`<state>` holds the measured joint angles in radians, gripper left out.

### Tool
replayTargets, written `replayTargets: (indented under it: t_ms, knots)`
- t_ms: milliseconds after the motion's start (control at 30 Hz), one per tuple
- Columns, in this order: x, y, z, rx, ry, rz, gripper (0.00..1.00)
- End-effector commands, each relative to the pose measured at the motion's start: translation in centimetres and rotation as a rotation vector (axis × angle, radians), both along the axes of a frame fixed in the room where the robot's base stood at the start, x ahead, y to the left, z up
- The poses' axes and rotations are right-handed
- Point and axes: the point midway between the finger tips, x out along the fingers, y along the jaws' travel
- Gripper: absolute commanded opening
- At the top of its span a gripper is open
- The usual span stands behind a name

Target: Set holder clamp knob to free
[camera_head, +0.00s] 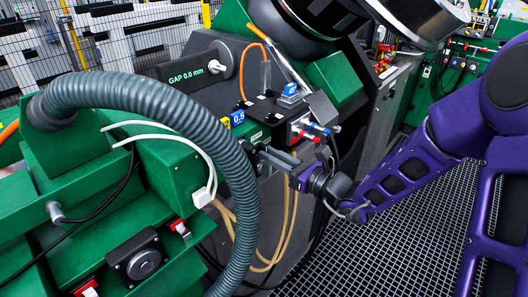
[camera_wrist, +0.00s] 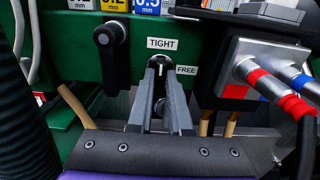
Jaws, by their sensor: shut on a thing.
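The holder clamp knob (camera_wrist: 159,62) is a small dark knob on the green panel, between a TIGHT label (camera_wrist: 162,43) above it and a FREE label (camera_wrist: 186,70) at its right. My gripper (camera_wrist: 160,76) is shut on it, with its two long grey fingers reaching forward to either side of the knob. The fingertips hide much of the knob, so its exact angle is hard to tell. In the head view my gripper (camera_head: 262,150) reaches from the right to the green panel, where the knob is too small and covered to make out.
A black lever (camera_wrist: 110,37) hangs left of the knob below the mm labels. A metal block (camera_wrist: 262,68) with red and blue hose fittings stands close on the right. A thick grey corrugated hose (camera_head: 190,125) arches left of my gripper, with tan hoses (camera_head: 283,225) below.

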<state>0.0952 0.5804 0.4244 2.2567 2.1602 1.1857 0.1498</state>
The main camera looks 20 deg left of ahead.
Motion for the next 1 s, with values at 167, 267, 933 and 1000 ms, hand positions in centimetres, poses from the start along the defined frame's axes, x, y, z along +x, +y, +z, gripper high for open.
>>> replayTargets:
  t_ms: [167, 267, 933, 1000]
  knots:
    - [-0.01, -0.02, 0.08, 0.003, 0.008, 0.0, 0.0]
    - [-0.01, -0.02, 0.21, 0.016, 0.042, 0.0, 0.0]
    - [0.02, -0.04, 0.23, 0.136, 0.328, -0.001, 0.0]
    - [0.02, -0.04, 0.19, 0.145, 0.35, 0.0, 0.0]
